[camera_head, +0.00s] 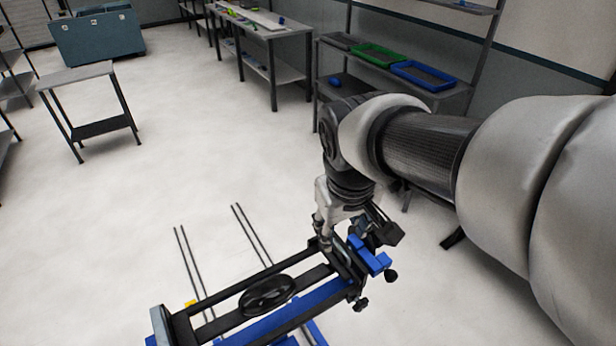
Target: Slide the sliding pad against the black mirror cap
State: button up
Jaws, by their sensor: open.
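The black mirror cap (268,295) is a glossy dark oval lying in the middle of a long frame with black rails and a blue bar, near the bottom of the head view. My gripper (340,238) points down at the right end of this frame, to the right of the cap and apart from it. Its jaws are open, but the wrist and dark parts around them hide most of the fingertips. I cannot make out the sliding pad for certain. Blue blocks (370,256) with black knobs sit at the frame's right end, beside my gripper.
A shelf with a green tray (378,55) and a blue tray (424,76) stands behind my arm. A workbench (262,24) is at the back, and a small grey table (78,76) at the left. Thin dark rails run on the floor behind the frame. The middle floor is clear.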

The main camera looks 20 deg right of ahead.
jog(key=shift+n+g+h, duration=0.4)
jog(key=shift+n+g, duration=0.1)
jog(key=shift+g, duration=0.1)
jog(key=w+f, duration=0.1)
jog(key=w, duration=0.1)
jog(key=w+d+p, duration=0.1)
jog(key=w, duration=0.2)
jog(key=w+f+p, duration=0.1)
jog(key=w, duration=0.2)
jog(key=shift+w+d+f, duration=0.15)
jog(key=shift+d+f, duration=0.15)
jog(key=shift+f, duration=0.05)
jog(key=shift+c, duration=1.2)
jog(key=n+g+p, duration=0.1)
jog(key=p, duration=0.1)
send_near(337, 244)
jog(key=f, duration=0.2)
jog(key=f+b, duration=0.1)
jog(key=f, duration=0.2)
jog(key=d+f+b, duration=0.1)
jog(key=f, duration=0.1)
jog(key=shift+w+d+f, duration=0.1)
jog(key=shift+w+f, duration=0.05)
jog(key=shift+f, duration=0.25)
jog(key=shift+c, duration=0.2)
grip_shut()
